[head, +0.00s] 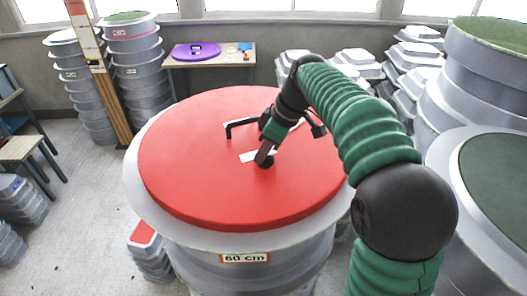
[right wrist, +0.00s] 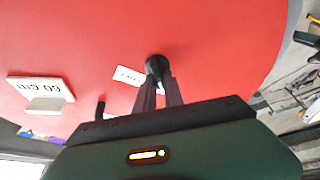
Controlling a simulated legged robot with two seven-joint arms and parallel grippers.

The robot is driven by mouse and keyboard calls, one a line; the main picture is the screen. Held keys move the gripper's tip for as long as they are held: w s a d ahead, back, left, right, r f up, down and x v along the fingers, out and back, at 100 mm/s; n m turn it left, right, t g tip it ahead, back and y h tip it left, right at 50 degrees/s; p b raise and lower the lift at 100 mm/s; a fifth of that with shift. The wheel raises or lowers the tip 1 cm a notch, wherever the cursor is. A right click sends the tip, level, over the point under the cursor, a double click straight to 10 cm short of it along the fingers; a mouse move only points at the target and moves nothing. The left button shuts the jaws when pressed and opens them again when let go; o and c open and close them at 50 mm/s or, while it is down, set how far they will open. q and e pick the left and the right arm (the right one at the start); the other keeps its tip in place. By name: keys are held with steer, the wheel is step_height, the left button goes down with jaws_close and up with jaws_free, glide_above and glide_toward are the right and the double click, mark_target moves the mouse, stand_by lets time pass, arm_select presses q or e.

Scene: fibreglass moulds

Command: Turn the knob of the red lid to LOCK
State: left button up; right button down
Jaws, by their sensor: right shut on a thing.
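The red lid (head: 190,170) lies on a large grey round mould (head: 285,265) labelled "60 cm"; it fills much of the right wrist view (right wrist: 60,40). A small black knob (head: 268,163) stands near the lid's middle, beside a white label (head: 246,157). The knob (right wrist: 156,64) and the label (right wrist: 129,76) also show in the right wrist view; the label's text is too small to read. My right gripper (head: 263,157) reaches down from the right and is shut on the knob. A black handle (head: 229,130) rises from the lid behind the gripper. My left gripper is not in view.
Stacked grey moulds (head: 140,75) stand at the back left and more moulds (head: 490,75) crowd the right. A table (head: 232,56) with a purple disc (head: 196,51) stands behind. Floor (head: 85,185) at left is clear.

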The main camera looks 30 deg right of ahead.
steer(key=shift+s+d+f, duration=0.1)
steer(key=shift+d, duration=0.15)
steer(key=shift+f+m+b, duration=0.15)
steer(key=shift+m+b, duration=0.15)
steer(key=shift+b, duration=0.1)
steer(key=shift+a+h, duration=0.15)
steer(key=shift+h, duration=0.15)
steer(key=shift+a+m, duration=0.1)
steer(key=shift+m, duration=0.2)
steer(key=c, duration=1.4)
jaws_free()
steer(key=shift+d+r, duration=0.2)
steer(key=shift+c, duration=0.2)
steer(key=shift+r, duration=0.1)
